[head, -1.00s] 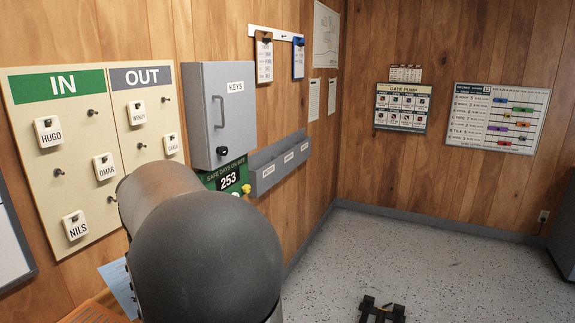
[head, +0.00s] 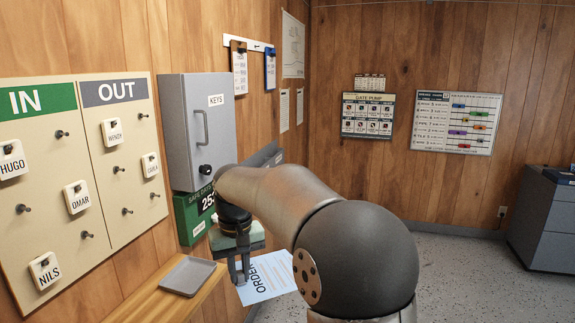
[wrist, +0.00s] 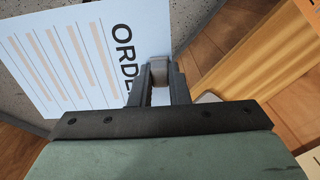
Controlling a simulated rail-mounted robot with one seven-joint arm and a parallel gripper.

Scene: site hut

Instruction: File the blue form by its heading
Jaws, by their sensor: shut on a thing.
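The form (head: 268,278) is a pale blue sheet with a dark heading that begins "ORDE" and lines of print under it. In the wrist view the form (wrist: 75,60) shows its heading near my fingertips; the heading's end is hidden. My gripper (head: 240,270) is shut on the form's edge and holds it in the air just right of the wooden shelf. It also shows in the wrist view (wrist: 160,75). The grey wall pockets (head: 264,155) are mostly hidden behind my arm, and their labels cannot be read now.
A wooden shelf (head: 152,300) with a grey tray (head: 188,276) juts from the left wall. A grey key cabinet (head: 198,130) and a green safety sign (head: 187,218) are above and behind my gripper. The IN/OUT board (head: 75,180) is at left.

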